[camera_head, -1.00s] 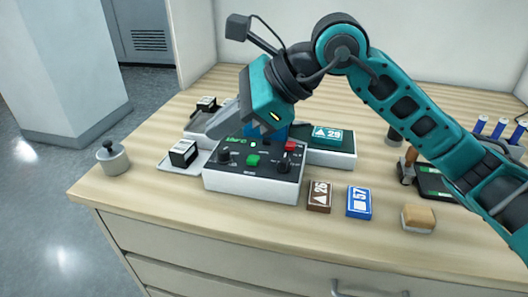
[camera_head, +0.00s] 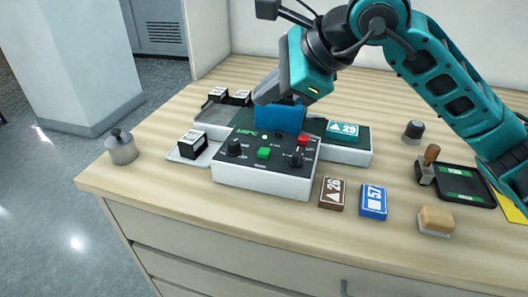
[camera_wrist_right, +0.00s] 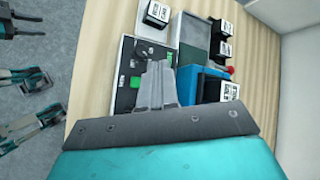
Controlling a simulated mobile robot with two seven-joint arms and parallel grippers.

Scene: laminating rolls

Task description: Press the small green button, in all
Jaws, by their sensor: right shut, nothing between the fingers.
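The small green button (camera_head: 263,152) sits on the black top of a white control box (camera_head: 262,180), between two black knobs. A red button (camera_head: 303,138) is at the panel's back right. My left gripper does not show in the head view.
A blue block (camera_head: 280,117) stands behind the panel. A green-topped card (camera_head: 343,130) lies on a tray at right. Brown (camera_head: 332,192) and blue (camera_head: 373,201) blocks lie in front right. A black-and-white cube (camera_head: 193,143) and a metal weight (camera_head: 121,147) stand left.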

